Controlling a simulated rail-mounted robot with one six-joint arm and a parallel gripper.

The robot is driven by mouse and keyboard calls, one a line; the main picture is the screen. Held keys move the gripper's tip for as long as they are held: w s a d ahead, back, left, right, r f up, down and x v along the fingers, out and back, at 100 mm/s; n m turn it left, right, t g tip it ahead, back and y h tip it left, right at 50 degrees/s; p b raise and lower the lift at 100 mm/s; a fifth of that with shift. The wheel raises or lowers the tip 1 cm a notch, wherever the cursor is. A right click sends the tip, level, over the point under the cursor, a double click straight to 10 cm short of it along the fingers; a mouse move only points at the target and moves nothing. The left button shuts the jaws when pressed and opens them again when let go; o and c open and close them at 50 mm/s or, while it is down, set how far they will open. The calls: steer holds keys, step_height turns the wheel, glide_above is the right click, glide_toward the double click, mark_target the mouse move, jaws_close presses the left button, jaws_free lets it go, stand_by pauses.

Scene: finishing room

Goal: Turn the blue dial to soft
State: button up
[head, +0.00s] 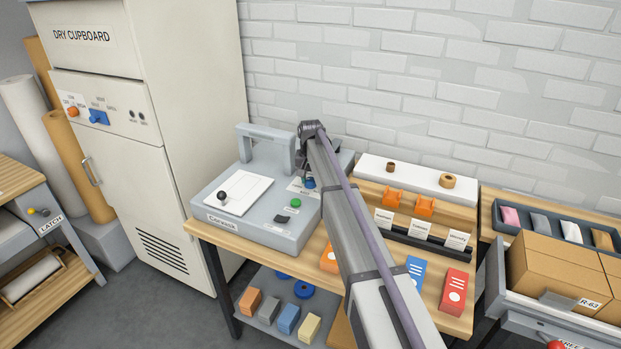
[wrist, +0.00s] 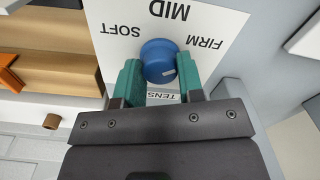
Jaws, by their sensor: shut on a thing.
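The blue dial (wrist: 158,62) sits on a white plate (wrist: 215,20) marked SOFT, MID and FIRM, which read upside down in the wrist view. A short pale mark shows on the dial's lower right part; which word it points to I cannot tell for sure. The teal fingers of my gripper (wrist: 160,78) are shut on the dial, one on each side. In the head view the dial (head: 310,183) is a small blue spot on the grey machine (head: 262,236), partly hidden by my arm.
The machine also has a black-knobbed lever (head: 222,196) and a green button (head: 295,203). Orange holders (head: 393,197) and a card rack (head: 421,230) stand to the right. The dry cupboard (head: 190,110) has another blue knob (head: 98,117).

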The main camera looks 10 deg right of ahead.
steer(key=n, duration=0.5)
steer(key=shift+n, duration=0.4)
steer(key=n, duration=1.1)
steer(key=shift+n, duration=0.4)
steer(key=n, duration=0.5)
steer(key=shift+n, duration=0.4)
steer(key=o, duration=0.9)
